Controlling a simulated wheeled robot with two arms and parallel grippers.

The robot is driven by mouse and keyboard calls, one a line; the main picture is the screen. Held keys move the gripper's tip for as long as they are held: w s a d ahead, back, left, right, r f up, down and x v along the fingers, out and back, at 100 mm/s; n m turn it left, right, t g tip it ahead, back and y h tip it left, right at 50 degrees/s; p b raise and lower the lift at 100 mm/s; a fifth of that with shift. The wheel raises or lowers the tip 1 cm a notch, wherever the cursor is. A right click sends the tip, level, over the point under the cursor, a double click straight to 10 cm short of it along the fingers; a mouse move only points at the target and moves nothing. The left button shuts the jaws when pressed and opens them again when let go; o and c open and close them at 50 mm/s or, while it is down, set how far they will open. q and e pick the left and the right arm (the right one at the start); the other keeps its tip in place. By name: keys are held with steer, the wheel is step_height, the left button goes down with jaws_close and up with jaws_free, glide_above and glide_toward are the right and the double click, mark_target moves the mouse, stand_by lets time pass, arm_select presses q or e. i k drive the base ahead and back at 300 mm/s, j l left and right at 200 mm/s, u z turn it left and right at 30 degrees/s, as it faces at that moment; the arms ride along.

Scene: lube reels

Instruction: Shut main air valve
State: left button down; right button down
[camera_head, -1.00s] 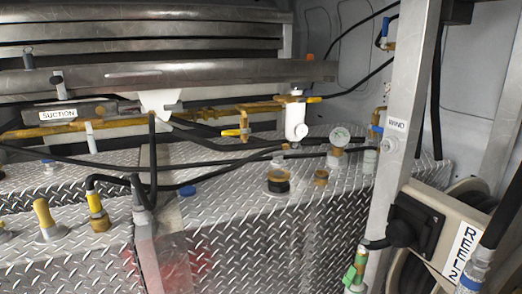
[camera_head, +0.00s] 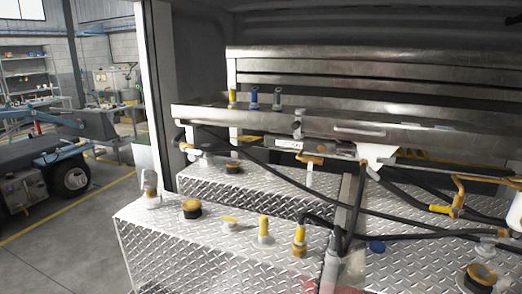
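Several yellow-handled valves and fittings show in the head view, and I cannot tell which is the main air valve. One yellow handle (camera_head: 441,209) hangs on the piping at the right. Another yellow handle (camera_head: 313,158) is on the pipe below the steel shelf, near the middle. A small valve with a yellow lever (camera_head: 231,220) sits low on the tread-plate tank top. Yellow fittings (camera_head: 265,227) and (camera_head: 300,240) stand upright to its right. Neither of my grippers is in view.
The tread-plate tank (camera_head: 170,225) fills the lower middle. Black hoses (camera_head: 290,180) cross above it. A steel shelf (camera_head: 350,128) runs behind. A black-and-yellow cap (camera_head: 191,208) stands near the left edge. The workshop floor (camera_head: 80,240) is open at left, with a wheeled machine (camera_head: 70,175) beyond.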

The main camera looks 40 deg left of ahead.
mark_target(194, 151)
steer(key=j+u, duration=0.1)
steer(key=u, duration=1.4)
steer(key=i+j+u, duration=0.25)
steer(key=i, duration=0.4)
